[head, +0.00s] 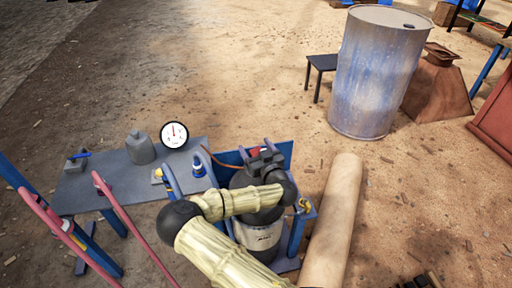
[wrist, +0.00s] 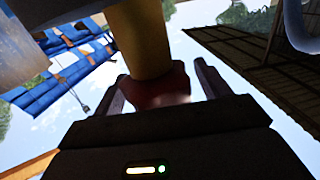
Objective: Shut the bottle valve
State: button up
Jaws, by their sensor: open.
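A dark gas bottle (head: 262,240) with a pale label stands in a blue frame, partly hidden behind my arm. My gripper (head: 258,156) is at the top of the bottle, and a small red part (head: 259,150), likely the valve's handwheel, shows at its jaws. In the wrist view a red rounded part (wrist: 158,90) under a yellow stem (wrist: 138,38) lies between the two fingers of my open gripper (wrist: 162,86). I cannot tell whether the fingers touch it. The valve body is mostly hidden by my gripper.
A grey bench (head: 95,185) at left holds a round gauge (head: 174,134) and a grey canister (head: 140,147). Pink rails (head: 120,215) stand in front. A tan roll (head: 335,215) lies close right of the bottle. A blue drum (head: 375,75) stands farther back, with open ground between.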

jog(key=c, duration=1)
jog(key=shift+o, duration=0.2)
